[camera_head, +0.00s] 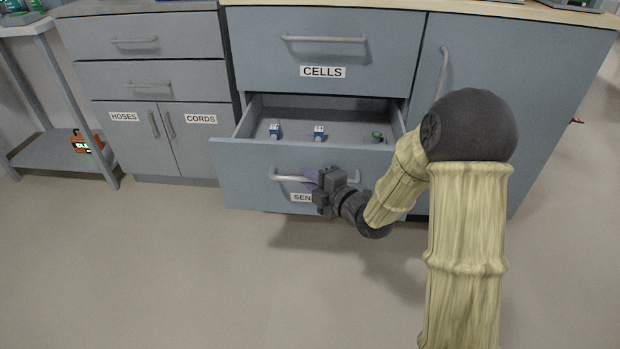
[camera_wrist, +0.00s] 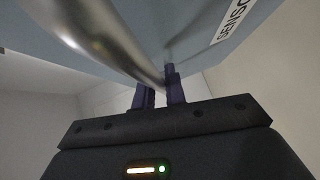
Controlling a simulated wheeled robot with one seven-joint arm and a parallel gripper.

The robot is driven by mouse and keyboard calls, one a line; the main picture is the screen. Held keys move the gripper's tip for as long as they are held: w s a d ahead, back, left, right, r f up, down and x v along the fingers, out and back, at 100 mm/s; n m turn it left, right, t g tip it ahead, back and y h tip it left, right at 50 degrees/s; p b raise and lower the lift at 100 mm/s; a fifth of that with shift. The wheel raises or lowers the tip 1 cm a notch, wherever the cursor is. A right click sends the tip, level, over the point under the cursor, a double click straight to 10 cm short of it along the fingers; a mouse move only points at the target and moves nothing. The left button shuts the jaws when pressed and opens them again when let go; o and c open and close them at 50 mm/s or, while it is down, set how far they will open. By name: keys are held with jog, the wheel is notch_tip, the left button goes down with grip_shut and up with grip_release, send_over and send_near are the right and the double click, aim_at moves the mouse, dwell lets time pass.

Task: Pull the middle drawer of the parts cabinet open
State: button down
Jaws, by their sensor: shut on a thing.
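The blue-grey cabinet (camera_head: 420,60) has an upper drawer marked CELLS (camera_head: 322,50), which is closed. Below it, a drawer (camera_head: 240,165) stands pulled out, with its inside showing. In the wrist view the dark fingers (camera_wrist: 160,92) are at the curved metal handle (camera_wrist: 100,40), close to the drawer front (camera_wrist: 190,22). Whether another drawer lies below is hidden.
Small blue-and-white items (camera_head: 319,132) and a greenish round item (camera_head: 377,137) lie in the open drawer. A tall door (camera_head: 470,60) is closed at right. A grey cabinet (camera_head: 150,85) and a shelf (camera_head: 60,155) stand at left. The floor in front is clear.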

jog(key=c, duration=1.5)
grip_release()
jog(key=shift+o, duration=0.2)
jog(key=shift+d, duration=0.15)
jog(key=p+v, duration=0.7)
jog(key=v, duration=0.4)
jog(key=shift+s+d+r, duration=0.2)
jog(key=shift+d+r, duration=0.1)
jog(key=shift+d, duration=0.05)
jog(key=shift+p, duration=0.35)
